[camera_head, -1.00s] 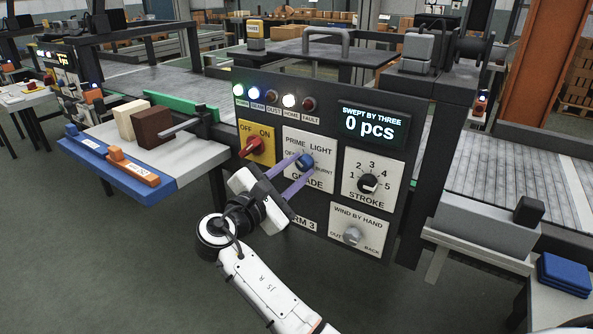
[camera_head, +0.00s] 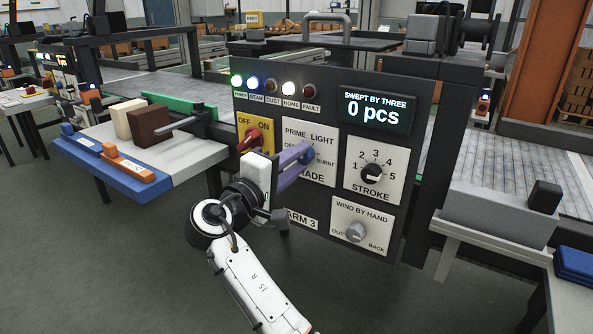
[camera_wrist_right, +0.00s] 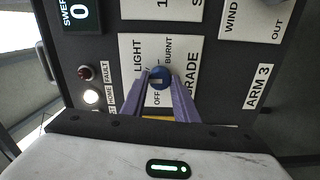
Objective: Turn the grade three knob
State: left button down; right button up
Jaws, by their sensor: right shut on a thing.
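The blue grade knob (camera_head: 307,154) sits on a white plate marked PRIME, LIGHT, BURNT and GRADE on the dark ARM 3 control panel (camera_head: 285,119). My right gripper (camera_head: 305,156) reaches in from below left, and its purple fingers are shut on the knob. In the right wrist view the knob (camera_wrist_right: 158,78) lies between the two fingertips, with a pale mark on its face. The fingers and gripper body hide part of the plate in the head view. My left gripper is not in view.
A red switch on a yellow plate (camera_head: 266,127) is close to the left of my right gripper. The stroke knob (camera_head: 372,173) and wind-by-hand knob (camera_head: 356,232) stick out to the right. The display (camera_head: 374,109) reads 0 pcs. A side table (camera_head: 200,155) holds blocks at left.

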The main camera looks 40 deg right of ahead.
jog(key=m+b, duration=0.2)
jog(key=m, duration=0.1)
jog(key=shift+f+b, duration=0.25)
jog(key=shift+b, duration=0.1)
jog(key=shift+r+m+b, duration=0.1)
jog(key=shift+m+b, duration=0.6)
jog(key=shift+m, duration=0.4)
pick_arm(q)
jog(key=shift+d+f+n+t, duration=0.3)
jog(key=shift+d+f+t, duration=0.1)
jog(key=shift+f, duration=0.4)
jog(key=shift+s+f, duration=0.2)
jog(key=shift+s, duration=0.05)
pick_arm(e)
jog(key=shift+r+m, duration=0.1)
jog(key=shift+m, duration=0.2)
jog(key=o, duration=1.1)
jog(key=shift+c, duration=0.2)
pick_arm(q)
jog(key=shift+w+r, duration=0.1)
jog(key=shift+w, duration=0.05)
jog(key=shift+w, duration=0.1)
pick_arm(e)
jog(key=shift+a, duration=0.15)
